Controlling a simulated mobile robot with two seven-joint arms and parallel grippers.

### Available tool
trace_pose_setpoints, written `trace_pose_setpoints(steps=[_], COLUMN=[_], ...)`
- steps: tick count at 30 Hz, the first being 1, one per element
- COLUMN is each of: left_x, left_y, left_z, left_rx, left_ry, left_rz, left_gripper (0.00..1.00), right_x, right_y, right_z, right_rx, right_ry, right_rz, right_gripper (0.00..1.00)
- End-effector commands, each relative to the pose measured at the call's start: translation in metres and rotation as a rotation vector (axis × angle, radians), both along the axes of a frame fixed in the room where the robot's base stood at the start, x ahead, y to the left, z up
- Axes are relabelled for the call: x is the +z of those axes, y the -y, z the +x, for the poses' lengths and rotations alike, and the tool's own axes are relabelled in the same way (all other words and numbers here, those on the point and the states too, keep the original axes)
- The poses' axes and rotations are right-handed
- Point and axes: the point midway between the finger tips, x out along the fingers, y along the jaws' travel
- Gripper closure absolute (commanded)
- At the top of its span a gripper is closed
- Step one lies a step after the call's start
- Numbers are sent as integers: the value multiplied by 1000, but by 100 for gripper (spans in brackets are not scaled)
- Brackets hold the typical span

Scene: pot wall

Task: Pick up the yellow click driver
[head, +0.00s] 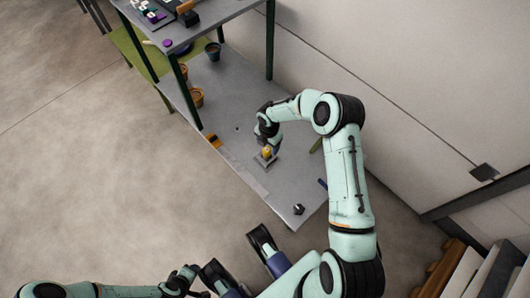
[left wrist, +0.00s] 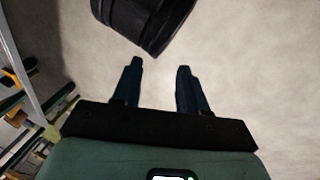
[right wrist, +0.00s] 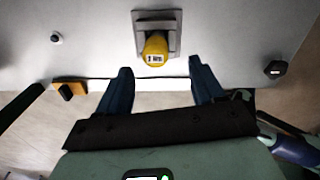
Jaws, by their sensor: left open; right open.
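The yellow click driver (right wrist: 156,46) stands in a square grey holder (right wrist: 173,25) on the grey lower shelf, just ahead of my right gripper (right wrist: 160,67) in the right wrist view. My right gripper is open with nothing between its fingers, and a gap separates the fingertips from the driver. In the head view the driver (head: 267,152) shows as a small yellow spot below the right wrist, its holder partly covered. My left gripper (left wrist: 160,67) is open and empty over the floor, away from the shelf.
An orange and black object (right wrist: 70,88) lies near the shelf's front edge. A small black item (right wrist: 275,69) sits on the other side. Pots (head: 196,97) stand farther along the shelf, under a raised grey top (head: 215,14). A white wall (head: 345,60) runs behind.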

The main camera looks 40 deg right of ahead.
Motion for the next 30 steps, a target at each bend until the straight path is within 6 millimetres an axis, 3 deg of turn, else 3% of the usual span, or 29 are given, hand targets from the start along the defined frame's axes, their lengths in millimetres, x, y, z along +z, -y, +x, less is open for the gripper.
trace_pose_setpoints(steps=[3,11,17,21,28,29,30], left_x=[-7,-11,-22,-29,-29,-29,-29], left_y=[-4,-7,-15,-18,-18,-18,-18], left_z=[8,15,29,25,24,24,24], left_rx=[9,15,31,35,34,34,34], left_ry=[21,38,76,60,57,57,57], left_rz=[11,19,38,40,41,41,41], left_gripper=[57,57,57,57,57,57,57], right_x=[-21,-36,-65,-81,-82,-82,-82], right_y=[-1,0,0,0,0,0,0], right_z=[1,2,6,7,7,7,7], right_rx=[0,0,-1,0,0,0,0], right_ry=[0,1,0,2,2,2,2], right_rz=[2,0,2,0,0,0,0], right_gripper=[33,33,33,33,33,39,52])
